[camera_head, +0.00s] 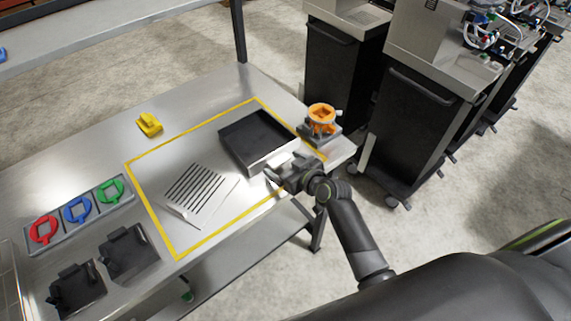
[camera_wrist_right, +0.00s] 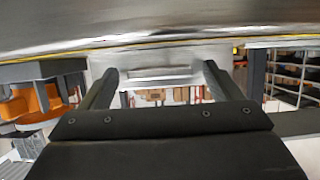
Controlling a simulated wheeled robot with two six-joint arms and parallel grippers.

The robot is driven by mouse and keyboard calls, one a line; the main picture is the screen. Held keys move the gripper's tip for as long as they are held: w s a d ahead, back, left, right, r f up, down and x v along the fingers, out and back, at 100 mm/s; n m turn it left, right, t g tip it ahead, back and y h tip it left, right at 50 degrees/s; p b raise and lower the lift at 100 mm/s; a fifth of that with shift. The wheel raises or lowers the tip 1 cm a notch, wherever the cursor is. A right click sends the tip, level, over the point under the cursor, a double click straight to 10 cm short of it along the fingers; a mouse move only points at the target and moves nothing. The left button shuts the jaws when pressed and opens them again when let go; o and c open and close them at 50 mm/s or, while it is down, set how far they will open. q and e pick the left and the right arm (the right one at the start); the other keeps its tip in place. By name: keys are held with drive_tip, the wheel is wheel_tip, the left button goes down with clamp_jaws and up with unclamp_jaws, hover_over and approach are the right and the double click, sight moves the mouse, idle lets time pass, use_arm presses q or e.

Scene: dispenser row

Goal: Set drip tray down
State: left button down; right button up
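The drip tray (camera_head: 250,135) is a dark, open, shallow box with a pale metal front. It sits flat, as far as I can tell, inside the yellow outline on the steel table. My right gripper (camera_head: 276,172) is at the tray's front, near its handle. In the right wrist view the fingers of my right gripper (camera_wrist_right: 160,72) are spread apart, with the tray's pale front and handle (camera_wrist_right: 158,80) beyond and between them. I see no finger pressed on the handle. My left gripper is not in view.
A slotted metal grate (camera_head: 196,190) lies left of the tray. An orange part on a grey base (camera_head: 321,120) stands close at the right corner. A yellow part (camera_head: 149,125), a rack of coloured rings (camera_head: 78,211) and dark holders (camera_head: 128,250) lie leftward. Black dispenser cabinets (camera_head: 340,70) stand beyond.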

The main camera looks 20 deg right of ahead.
drive_tip(key=shift+r, duration=0.15)
drive_tip(key=shift+s+d+r, duration=0.1)
drive_tip(key=shift+s+d, duration=0.1)
drive_tip(key=shift+s, duration=0.25)
drive_tip(key=b+v, duration=0.1)
drive_tip(key=v, duration=1)
drive_tip(key=shift+b, duration=0.35)
